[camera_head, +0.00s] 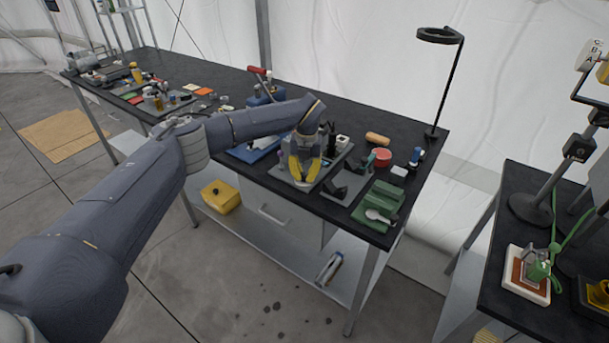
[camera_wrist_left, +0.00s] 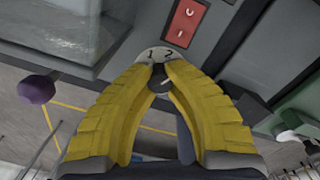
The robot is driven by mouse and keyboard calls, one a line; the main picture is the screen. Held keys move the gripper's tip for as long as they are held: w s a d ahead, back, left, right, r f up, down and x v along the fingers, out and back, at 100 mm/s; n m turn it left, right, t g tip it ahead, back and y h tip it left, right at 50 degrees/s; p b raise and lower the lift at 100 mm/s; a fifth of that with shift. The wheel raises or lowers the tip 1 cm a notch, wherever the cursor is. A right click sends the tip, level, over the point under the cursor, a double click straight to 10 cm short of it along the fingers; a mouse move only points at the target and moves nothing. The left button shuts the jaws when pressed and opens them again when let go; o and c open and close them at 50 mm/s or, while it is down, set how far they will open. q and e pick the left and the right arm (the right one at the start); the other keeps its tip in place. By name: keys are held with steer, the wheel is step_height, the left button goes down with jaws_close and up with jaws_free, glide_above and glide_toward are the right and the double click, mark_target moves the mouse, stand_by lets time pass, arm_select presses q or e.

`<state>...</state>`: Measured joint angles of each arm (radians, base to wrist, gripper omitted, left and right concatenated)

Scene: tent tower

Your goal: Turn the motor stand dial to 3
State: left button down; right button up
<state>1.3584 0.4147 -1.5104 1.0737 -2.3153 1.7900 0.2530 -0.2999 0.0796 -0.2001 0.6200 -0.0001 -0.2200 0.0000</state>
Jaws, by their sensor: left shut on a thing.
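The motor stand (camera_head: 329,164) is on the black workbench, partly hidden behind my left gripper. Its dial shows in the left wrist view as a dark knob (camera_wrist_left: 159,80) with a light pointer line, in front of a pale plate (camera_wrist_left: 158,52) marked 1 and 2. No 3 is visible there; the lower part of the plate is hidden by the fingers. My left gripper (camera_head: 303,172) has yellow fingers, which also show in the left wrist view (camera_wrist_left: 160,75). Their tips are closed on the knob from both sides. My right gripper is not in view.
A red rocker switch (camera_wrist_left: 184,22) is close to the dial plate, and a purple ball-shaped knob (camera_wrist_left: 36,90) is to the left. Green trays (camera_head: 378,205), a red container (camera_head: 381,157) and a lamp post (camera_head: 447,85) stand on the bench's right side.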

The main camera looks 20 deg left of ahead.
mark_target(306, 174)
arm_select(q)
steer(key=m, duration=0.3)
stand_by(0.4)
steer(key=c, duration=1.1)
jaws_free()
steer(key=shift+c, duration=0.2)
steer(key=shift+r, duration=0.1)
step_height(306, 174, up, 12)
steer(key=shift+d, duration=0.3)
